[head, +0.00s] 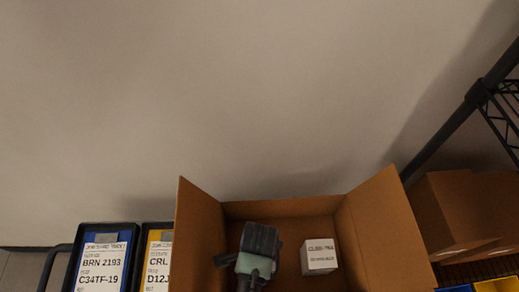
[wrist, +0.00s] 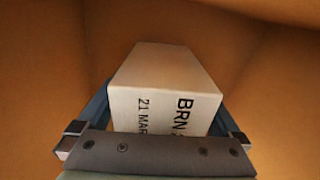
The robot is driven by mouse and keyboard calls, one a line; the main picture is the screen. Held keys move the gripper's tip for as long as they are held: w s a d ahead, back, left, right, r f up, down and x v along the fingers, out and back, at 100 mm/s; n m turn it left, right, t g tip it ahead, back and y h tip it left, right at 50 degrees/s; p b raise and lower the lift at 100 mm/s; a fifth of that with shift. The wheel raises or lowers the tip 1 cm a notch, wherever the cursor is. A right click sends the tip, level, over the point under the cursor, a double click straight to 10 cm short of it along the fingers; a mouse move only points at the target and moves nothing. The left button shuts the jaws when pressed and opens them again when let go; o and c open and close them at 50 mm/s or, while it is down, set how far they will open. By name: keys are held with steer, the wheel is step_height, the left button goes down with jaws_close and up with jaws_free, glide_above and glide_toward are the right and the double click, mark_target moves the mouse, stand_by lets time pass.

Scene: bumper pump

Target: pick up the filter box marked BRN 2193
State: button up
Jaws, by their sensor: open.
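A white filter box (wrist: 165,88) fills the middle of the wrist view. Its front face reads "BRN" with the rest of the number cut off, and "21 MAR" below. In the wrist view my gripper (wrist: 158,120) is open, with a bluish finger on each side of this box. I cannot tell whether the fingers touch it. In the head view my gripper (head: 257,262) reaches down into an open cardboard carton (head: 210,225), and the BRN box is hidden behind it. A second white box (head: 319,257) with different, hardly legible print stands to the right of my gripper.
Carton flaps (head: 383,215) stand up on both sides of my gripper. At left are a blue bin labelled BRN 2193 (head: 103,262) and a yellow bin labelled CRL (head: 158,262). Brown cartons (head: 460,210) stand by a dark rack at right.

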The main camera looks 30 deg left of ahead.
steer(key=shift+f, duration=0.7)
steer(key=shift+c, duration=0.3)
steer(key=shift+w, duration=0.1)
jaws_close()
